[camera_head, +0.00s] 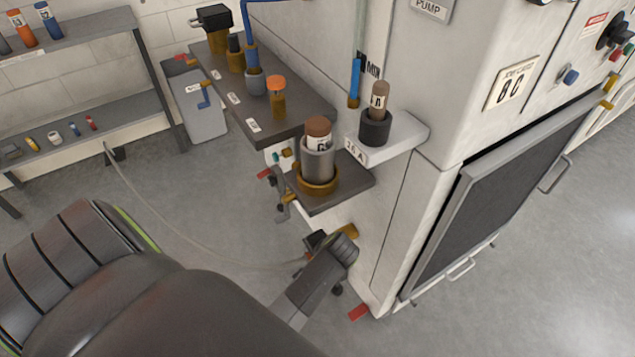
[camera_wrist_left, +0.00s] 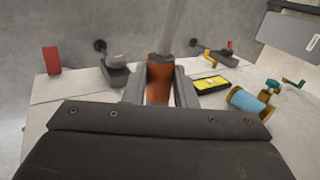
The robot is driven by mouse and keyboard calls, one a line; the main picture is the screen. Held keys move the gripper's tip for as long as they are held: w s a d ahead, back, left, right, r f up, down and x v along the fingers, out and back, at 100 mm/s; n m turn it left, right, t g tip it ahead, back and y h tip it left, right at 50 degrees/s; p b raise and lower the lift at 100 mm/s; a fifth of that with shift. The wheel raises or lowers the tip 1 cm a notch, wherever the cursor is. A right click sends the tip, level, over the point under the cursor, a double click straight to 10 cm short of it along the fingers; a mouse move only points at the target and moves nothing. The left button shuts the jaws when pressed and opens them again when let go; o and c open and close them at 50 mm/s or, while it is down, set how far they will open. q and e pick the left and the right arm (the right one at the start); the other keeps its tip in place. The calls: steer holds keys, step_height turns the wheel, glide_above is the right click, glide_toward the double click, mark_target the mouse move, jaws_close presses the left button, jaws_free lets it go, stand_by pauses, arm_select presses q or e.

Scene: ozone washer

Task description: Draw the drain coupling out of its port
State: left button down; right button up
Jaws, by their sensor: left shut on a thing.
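The drain coupling (camera_wrist_left: 159,82) is an orange-brown cylinder with a pale hose (camera_wrist_left: 172,28) at its outer end. In the left wrist view, my left gripper (camera_wrist_left: 160,90) is shut on it, one finger on each side. My gripper's dark body hides the coupling's near end and the port, so I cannot tell how far it is seated. In the head view, my left gripper (camera_head: 333,258) is at the lower side of the white machine (camera_head: 395,215), and the gripper mostly hides the coupling. My right gripper is not in view.
A brass fitting with a blue face (camera_wrist_left: 248,101) and a yellow-black label (camera_wrist_left: 211,85) lie right of the coupling. A red tab (camera_wrist_left: 51,60) is at left. Above my gripper, a dark shelf (camera_head: 345,197) bears a cup with a bottle. Open floor (camera_head: 210,235) lies left.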

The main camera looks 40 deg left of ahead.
arm_select(q)
steer(key=shift+s+a+f+p, duration=0.1)
steer(key=shift+s+a+p, duration=0.3)
steer(key=shift+s, duration=0.35)
steer(key=shift+s+a+f+p, duration=0.1)
steer(key=shift+s+a+p, duration=0.15)
steer(key=shift+s+p, duration=0.45)
steer(key=shift+s+a+f+p, duration=0.1)
steer(key=shift+s+a+p, duration=0.2)
steer(key=shift+s, duration=0.55)
steer(key=shift+r, duration=0.15)
